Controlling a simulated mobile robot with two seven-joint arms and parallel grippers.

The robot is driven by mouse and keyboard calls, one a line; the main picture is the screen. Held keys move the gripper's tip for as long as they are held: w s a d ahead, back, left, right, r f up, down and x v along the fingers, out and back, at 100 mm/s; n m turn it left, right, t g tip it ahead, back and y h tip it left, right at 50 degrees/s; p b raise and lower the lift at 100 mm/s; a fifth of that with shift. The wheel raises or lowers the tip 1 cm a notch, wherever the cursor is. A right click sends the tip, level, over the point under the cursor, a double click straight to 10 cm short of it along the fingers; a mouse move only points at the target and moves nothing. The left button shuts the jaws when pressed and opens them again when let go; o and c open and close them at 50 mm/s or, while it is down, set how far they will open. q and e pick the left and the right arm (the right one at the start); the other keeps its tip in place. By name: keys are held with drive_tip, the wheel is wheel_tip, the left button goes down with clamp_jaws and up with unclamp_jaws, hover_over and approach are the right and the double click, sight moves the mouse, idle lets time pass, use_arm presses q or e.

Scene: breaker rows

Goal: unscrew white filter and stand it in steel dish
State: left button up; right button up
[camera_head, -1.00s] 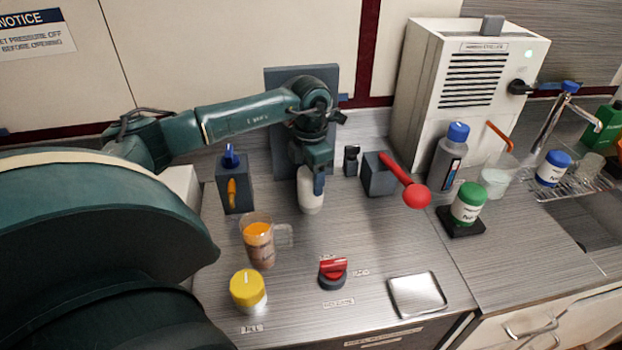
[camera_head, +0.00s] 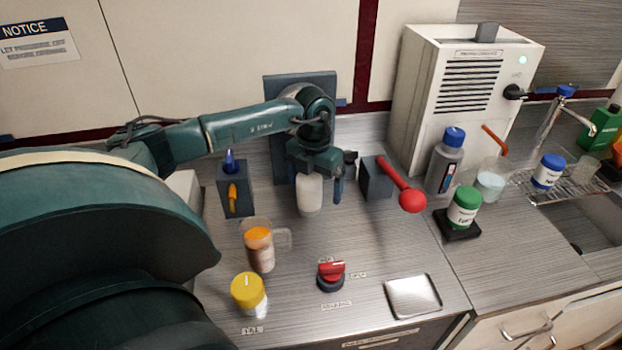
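The white filter (camera_head: 309,197) is upright below my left gripper, in front of the dark wall panel; its top is hidden by the gripper. My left gripper (camera_head: 318,184) points down over it. One finger shows to the right of the filter with a narrow gap between, so the gripper looks open; the other finger cannot be made out. The steel dish (camera_head: 414,297) lies empty on the counter at the front right. My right gripper is not in view.
A red-ended lever (camera_head: 411,200) sticks out from a dark block right of the filter. A red knob (camera_head: 331,272), a mug (camera_head: 260,250) and a yellow-capped jar (camera_head: 248,293) stand in front. A green-lidded jar (camera_head: 464,208) is behind the dish. Counter around the knob is clear.

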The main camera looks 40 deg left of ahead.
use_arm(q)
drive_tip(key=shift+a+r, duration=0.2)
drive_tip(key=shift+a, duration=0.7)
drive_tip(key=m, duration=0.1)
drive_tip(key=m+b, duration=0.1)
drive_tip(key=m, duration=0.1)
drive_tip(key=shift+s+a+f+m, duration=0.1)
drive_tip(key=shift+a+m, duration=0.2)
drive_tip(key=shift+a, duration=0.05)
drive_tip(key=m, duration=0.2)
drive_tip(key=m+b, duration=0.1)
drive_tip(key=shift+w+d+f, duration=0.15)
drive_tip(key=shift+w+f, duration=0.15)
drive_tip(key=shift+w, duration=0.05)
drive_tip(key=m, duration=0.2)
drive_tip(key=m+b, duration=0.1)
drive_tip(key=m, duration=0.2)
drive_tip(key=shift+s+d+r, duration=0.1)
drive_tip(key=shift+s+d, duration=0.1)
drive_tip(key=m, duration=0.2)
drive_tip(key=shift+m+b, duration=0.3)
drive_tip(key=shift+m, duration=0.1)
drive_tip(key=m, duration=0.3)
drive_tip(key=shift+m, duration=0.3)
